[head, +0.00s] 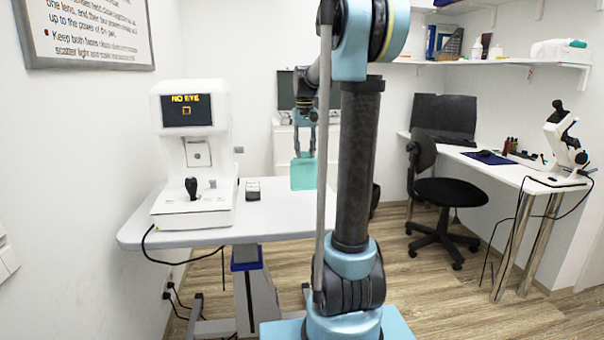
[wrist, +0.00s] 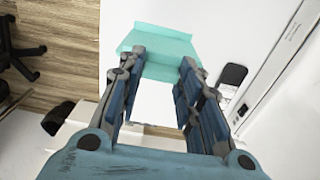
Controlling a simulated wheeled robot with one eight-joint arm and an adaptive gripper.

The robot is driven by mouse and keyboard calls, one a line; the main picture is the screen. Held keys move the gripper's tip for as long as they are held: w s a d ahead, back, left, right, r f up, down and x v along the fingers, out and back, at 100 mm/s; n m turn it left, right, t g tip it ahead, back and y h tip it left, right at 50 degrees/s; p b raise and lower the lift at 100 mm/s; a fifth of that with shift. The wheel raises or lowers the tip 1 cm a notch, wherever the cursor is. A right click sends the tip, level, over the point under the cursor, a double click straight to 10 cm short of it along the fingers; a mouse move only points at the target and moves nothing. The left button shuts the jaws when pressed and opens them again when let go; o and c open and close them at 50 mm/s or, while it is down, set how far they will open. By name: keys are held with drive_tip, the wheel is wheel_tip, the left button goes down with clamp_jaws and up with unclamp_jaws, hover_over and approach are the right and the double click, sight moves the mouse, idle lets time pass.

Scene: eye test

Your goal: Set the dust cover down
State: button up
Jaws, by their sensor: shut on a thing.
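The dust cover (head: 303,175) is a turquoise, partly see-through piece with a flared edge. It also shows in the wrist view (wrist: 160,42), at the tips of my gripper (wrist: 163,60). My gripper (head: 304,151) points down and is shut on the cover, with one finger on each side. The cover hangs below the fingers at the right part of the white instrument table (head: 270,222). I cannot tell whether its lower edge touches the tabletop. My own arm column hides the area just right of it.
A white eye instrument (head: 197,150) with a "NO EYE" screen stands on the table's left part. A small black object (head: 253,190) lies between it and the cover. Bare tabletop lies in front. A black chair (head: 437,190) and side desk (head: 500,172) stand right.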

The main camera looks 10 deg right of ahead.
sight(305, 157)
drive_tip(key=shift+s+f, duration=0.1)
drive_tip(key=shift+f, duration=2.8)
drive_tip(key=o, duration=1.1)
drive_tip(key=shift+o, duration=0.2)
drive_tip(key=r, duration=1.2)
drive_tip(key=shift+s, duration=0.25)
drive_tip(key=s+f+t, duration=0.1)
drive_tip(key=s+f, duration=0.3)
drive_tip(key=s, duration=0.5)
drive_tip(key=s+f, duration=0.5)
drive_tip(key=s, duration=0.4)
drive_tip(key=s+f, duration=1.7)
drive_tip(key=f, duration=0.1)
drive_tip(key=shift+t, duration=0.4)
